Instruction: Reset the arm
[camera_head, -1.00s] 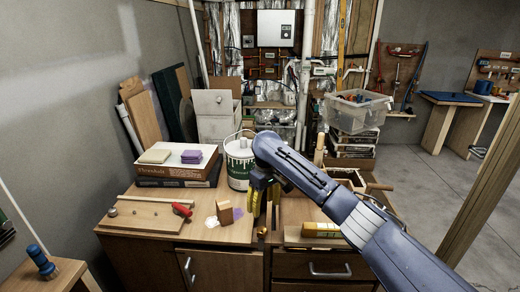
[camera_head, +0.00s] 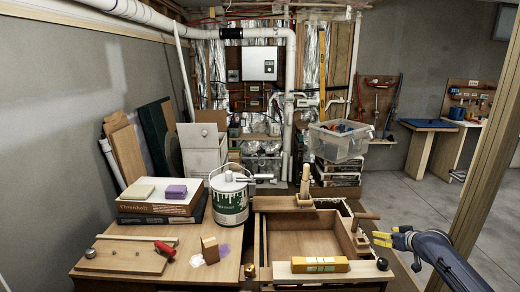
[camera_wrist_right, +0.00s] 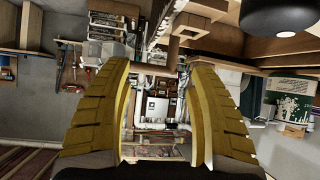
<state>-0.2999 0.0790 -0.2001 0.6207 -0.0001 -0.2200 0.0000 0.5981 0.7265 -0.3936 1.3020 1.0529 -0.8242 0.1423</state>
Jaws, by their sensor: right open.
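My right gripper (camera_head: 382,240) is at the right side of the head view, just right of the workbench (camera_head: 230,268). Its yellow fingers point left toward the bench vise-like wooden box (camera_head: 300,244). In the right wrist view the two yellow fingers (camera_wrist_right: 160,115) stand apart with nothing between them, so it is open and empty. My left gripper is in neither view.
A paint can (camera_head: 229,203), stacked books (camera_head: 160,204) and a yellow-banded block (camera_head: 320,265) are on the bench. A clear plastic bin (camera_head: 340,143) stands behind. Open floor lies at the right.

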